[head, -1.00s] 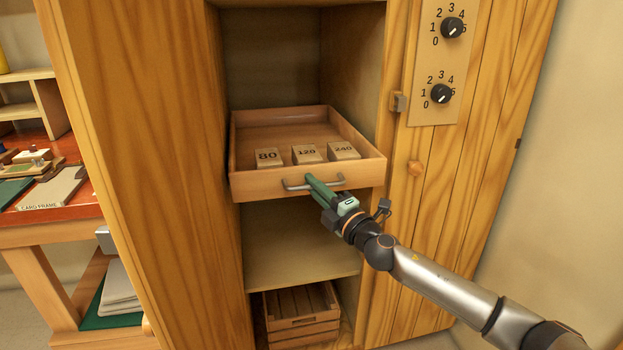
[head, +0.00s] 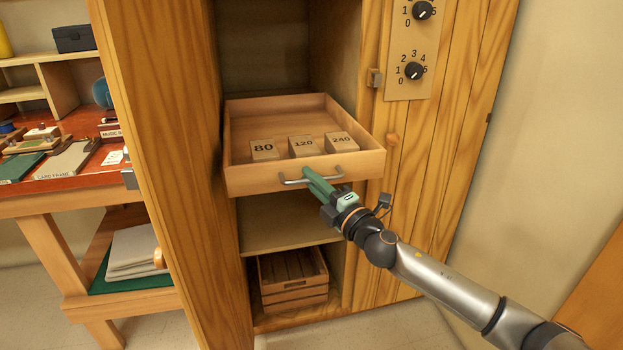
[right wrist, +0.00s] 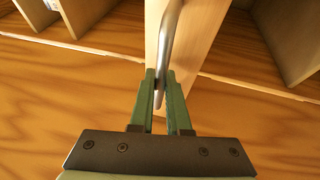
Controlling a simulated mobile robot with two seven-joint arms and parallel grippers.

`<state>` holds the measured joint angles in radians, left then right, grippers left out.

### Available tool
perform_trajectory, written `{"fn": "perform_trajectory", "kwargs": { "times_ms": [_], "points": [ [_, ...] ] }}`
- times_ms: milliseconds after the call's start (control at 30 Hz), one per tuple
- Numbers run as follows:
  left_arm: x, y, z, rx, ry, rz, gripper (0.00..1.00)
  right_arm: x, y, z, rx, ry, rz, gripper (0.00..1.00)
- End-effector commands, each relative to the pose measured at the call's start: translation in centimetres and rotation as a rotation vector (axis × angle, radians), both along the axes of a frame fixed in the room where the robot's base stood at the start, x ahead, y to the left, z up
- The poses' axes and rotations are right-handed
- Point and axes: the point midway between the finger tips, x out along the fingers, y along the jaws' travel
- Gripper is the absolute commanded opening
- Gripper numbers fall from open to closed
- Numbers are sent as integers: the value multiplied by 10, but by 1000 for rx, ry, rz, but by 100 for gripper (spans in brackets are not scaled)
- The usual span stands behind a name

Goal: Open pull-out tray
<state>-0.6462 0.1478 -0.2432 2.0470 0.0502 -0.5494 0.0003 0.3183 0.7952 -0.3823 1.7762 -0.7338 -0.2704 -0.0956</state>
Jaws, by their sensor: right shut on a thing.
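The wooden pull-out tray (head: 300,180) stands partly out of the cabinet. Three blocks lie in it, marked 80 (head: 264,150), 120 (head: 303,147) and 240 (head: 340,143). A grey metal bar handle (head: 290,182) is fixed to its front. My right gripper (head: 310,176) is at the handle, with its green fingers shut on it. In the right wrist view the fingers (right wrist: 161,80) close around the handle bar (right wrist: 170,40), and the tray front (right wrist: 196,35) is just beyond. My left gripper is not in view.
A slatted wooden crate (head: 292,280) sits on the cabinet's bottom level. A red-topped workbench (head: 65,185) stands at the left. The floor before the cabinet shows clear.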

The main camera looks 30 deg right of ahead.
Motion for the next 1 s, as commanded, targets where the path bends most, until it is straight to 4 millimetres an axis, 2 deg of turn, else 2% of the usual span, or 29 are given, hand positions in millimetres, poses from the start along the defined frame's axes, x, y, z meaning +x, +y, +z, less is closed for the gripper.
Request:
{"fn": "perform_trajectory", "kwargs": {
  "times_ms": [267,300,567,867,1000],
  "points": [
    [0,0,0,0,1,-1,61,0,1,0,1,0,1,0],
    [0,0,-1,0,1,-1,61,0,0,0,1,0,1,17],
    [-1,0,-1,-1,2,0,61,0,0,0,1,0,0,45],
    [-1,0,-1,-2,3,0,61,-2,0,-1,0,1,0,45],
    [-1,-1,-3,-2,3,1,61,-12,-2,-4,1,2,0,45]
  ]
}}
